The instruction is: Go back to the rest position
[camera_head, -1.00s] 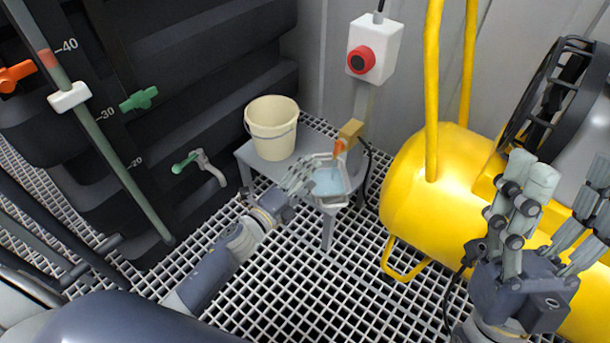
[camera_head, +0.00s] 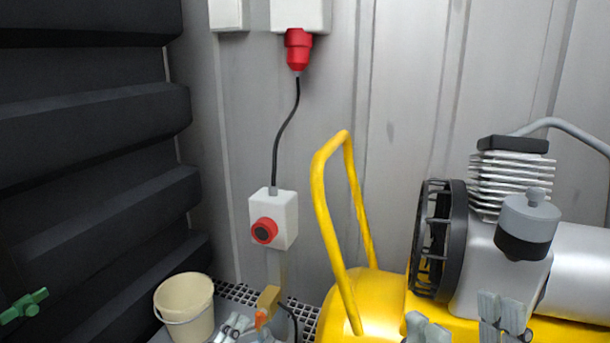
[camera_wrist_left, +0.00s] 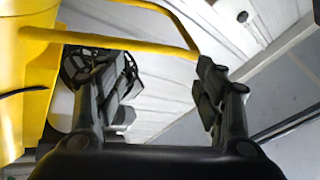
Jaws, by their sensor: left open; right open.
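My right gripper (camera_head: 463,322) shows only its fingertips at the bottom edge of the head view, in front of the yellow compressor. Its fingers are apart with nothing between them. Most of both arms is out of view.
The yellow compressor (camera_head: 365,298) with its handle fills the lower right. Black ribbed tanks (camera_head: 90,150) line the left. An orange-tipped tap (camera_head: 266,305) is near the left gripper.

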